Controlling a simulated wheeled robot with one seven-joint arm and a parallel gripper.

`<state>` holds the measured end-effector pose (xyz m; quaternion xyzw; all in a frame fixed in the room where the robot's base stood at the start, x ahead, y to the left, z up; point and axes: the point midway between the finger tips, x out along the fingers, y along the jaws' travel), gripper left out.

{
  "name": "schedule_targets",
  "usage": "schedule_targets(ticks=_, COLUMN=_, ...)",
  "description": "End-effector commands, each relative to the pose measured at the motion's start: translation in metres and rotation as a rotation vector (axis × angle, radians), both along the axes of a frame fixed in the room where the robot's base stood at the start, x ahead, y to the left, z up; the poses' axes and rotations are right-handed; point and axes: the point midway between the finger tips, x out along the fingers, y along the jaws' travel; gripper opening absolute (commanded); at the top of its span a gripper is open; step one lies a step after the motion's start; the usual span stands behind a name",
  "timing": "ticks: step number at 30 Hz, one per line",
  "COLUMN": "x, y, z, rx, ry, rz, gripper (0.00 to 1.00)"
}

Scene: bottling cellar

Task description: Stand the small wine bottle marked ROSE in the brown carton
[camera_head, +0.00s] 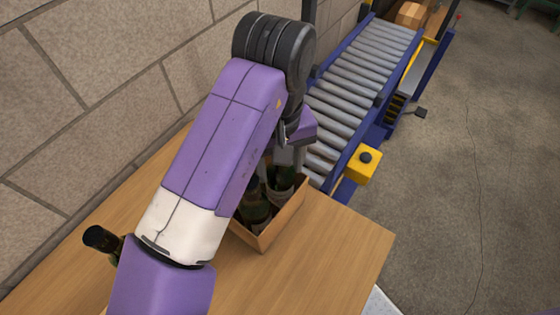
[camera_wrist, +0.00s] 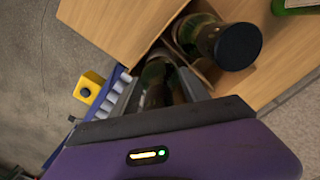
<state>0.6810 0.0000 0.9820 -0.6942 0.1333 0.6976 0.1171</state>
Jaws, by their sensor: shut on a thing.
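The brown carton (camera_head: 283,218) stands open on the wooden table, partly hidden behind my arm. Dark green bottles stand in it, one (camera_head: 254,205) at the near left; another with a black top shows beside my fingers in the wrist view (camera_wrist: 213,40). My gripper (camera_head: 292,152) is over the carton, pointing down. It is shut on a dark green bottle (camera_wrist: 160,82) with a pale label, which appears within the carton's outline. No lettering is legible, so I cannot tell if it is marked ROSE. Its base is hidden, so I cannot tell whether it touches the carton floor.
Another dark bottle (camera_head: 102,240) stands on the table (camera_head: 335,250) at the left, mostly behind my arm. A roller conveyor (camera_head: 360,75) with a yellow button box (camera_head: 362,164) lies beyond the table. A stone wall runs along the left. The table's near right is clear.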

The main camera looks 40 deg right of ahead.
Motion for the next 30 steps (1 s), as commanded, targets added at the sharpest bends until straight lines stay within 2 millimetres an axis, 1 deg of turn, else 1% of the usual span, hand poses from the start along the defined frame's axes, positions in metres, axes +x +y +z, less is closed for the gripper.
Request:
schedule_targets(ticks=11, x=0.0003, y=0.0003, z=-0.0013, rx=0.001, ry=-0.001, rz=0.001, gripper=0.0)
schedule_targets(ticks=12, x=0.0003, y=0.0003, z=-0.0013, rx=0.001, ry=-0.001, rz=0.001, gripper=0.55)
schedule_targets(ticks=14, x=0.0003, y=0.0002, z=-0.0014, rx=0.001, ry=-0.001, rz=0.001, gripper=0.67)
schedule_targets(ticks=15, x=0.0003, y=0.0002, z=-0.0014, rx=0.001, ry=-0.001, rz=0.001, gripper=0.75)
schedule_targets(ticks=16, x=0.0003, y=0.0002, z=-0.0015, rx=0.001, ry=-0.001, rz=0.001, gripper=0.79)
schedule_targets(ticks=22, x=0.0001, y=0.0001, z=-0.0017, rx=0.0, ry=0.0, rz=0.0, gripper=0.79)
schedule_targets(ticks=23, x=-0.0002, y=0.0001, z=-0.0025, rx=0.0, ry=0.001, rz=0.0, gripper=0.81)
schedule_targets(ticks=24, x=-0.0001, y=0.0001, z=-0.0025, rx=0.0, ry=0.001, rz=0.0, gripper=0.88)
schedule_targets(ticks=26, x=-0.0001, y=0.0001, z=-0.0024, rx=0.0, ry=0.001, rz=0.0, gripper=1.0)
schedule_targets(ticks=30, x=0.0, y=0.0002, z=-0.0023, rx=0.0, ry=0.0, rz=0.001, gripper=1.0)
